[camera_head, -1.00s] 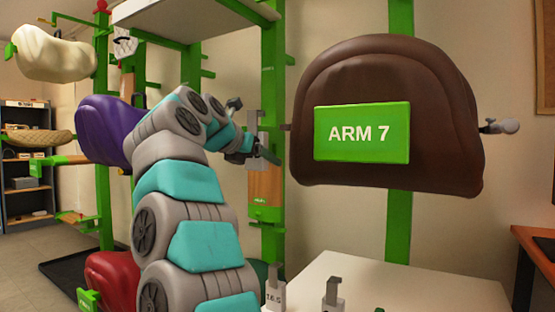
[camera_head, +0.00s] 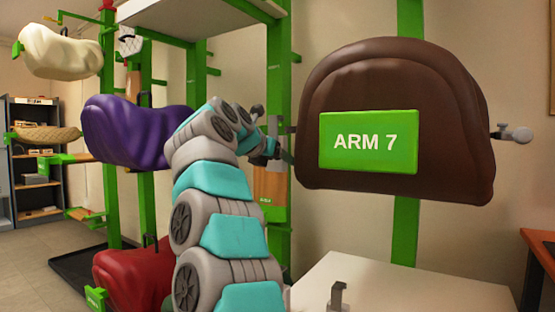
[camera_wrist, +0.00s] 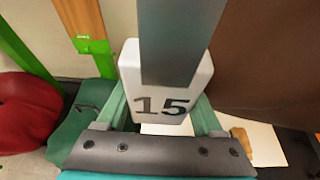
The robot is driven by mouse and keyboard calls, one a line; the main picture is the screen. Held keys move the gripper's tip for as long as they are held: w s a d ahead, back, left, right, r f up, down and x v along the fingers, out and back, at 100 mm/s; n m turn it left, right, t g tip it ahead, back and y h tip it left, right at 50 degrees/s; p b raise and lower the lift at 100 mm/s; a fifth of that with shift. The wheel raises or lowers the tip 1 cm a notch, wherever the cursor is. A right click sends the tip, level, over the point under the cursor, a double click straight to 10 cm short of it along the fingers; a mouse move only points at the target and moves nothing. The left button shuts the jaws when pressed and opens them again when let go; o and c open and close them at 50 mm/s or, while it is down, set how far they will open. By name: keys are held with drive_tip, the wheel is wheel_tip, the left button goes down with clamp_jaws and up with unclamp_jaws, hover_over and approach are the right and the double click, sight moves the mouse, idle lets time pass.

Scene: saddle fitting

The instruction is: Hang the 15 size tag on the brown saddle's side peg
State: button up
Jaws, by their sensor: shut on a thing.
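The brown saddle (camera_head: 395,75) stands on a green post, with a green "ARM 7" plate on its front. A grey side peg with a round knob (camera_head: 520,135) sticks out at its right edge; a small stub shows at its left edge. My gripper (camera_head: 277,150) is just left of the saddle. In the wrist view my gripper (camera_wrist: 162,112) is shut on the white 15 tag (camera_wrist: 165,107), its number facing the camera. The tag's wide grey hook strip (camera_wrist: 172,40) rises from it and hides what lies behind. The saddle's brown side (camera_wrist: 275,50) is close at right.
A white table (camera_head: 400,285) below the saddle carries a hooked tag (camera_head: 337,298). Green rack posts (camera_head: 278,90) stand behind my arm. Purple (camera_head: 125,130), red (camera_head: 135,275) and cream (camera_head: 65,52) saddles are at left. A wooden desk edge (camera_head: 538,240) is at right.

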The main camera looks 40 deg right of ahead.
drive_tip(key=d+r+p+x, duration=0.1)
drive_tip(key=p+x, duration=0.4)
drive_tip(key=x, duration=0.5)
drive_tip(key=shift+w+r, duration=0.15)
drive_tip(key=shift+r, duration=0.5)
drive_tip(key=shift+d, duration=0.1)
idle(0.3)
drive_tip(key=o, duration=1.5)
drive_tip(key=shift+c, duration=0.2)
drive_tip(key=b+v, duration=0.1)
drive_tip(key=v, duration=0.6)
drive_tip(key=shift+a+r, duration=0.2)
drive_tip(key=shift+a, duration=0.15)
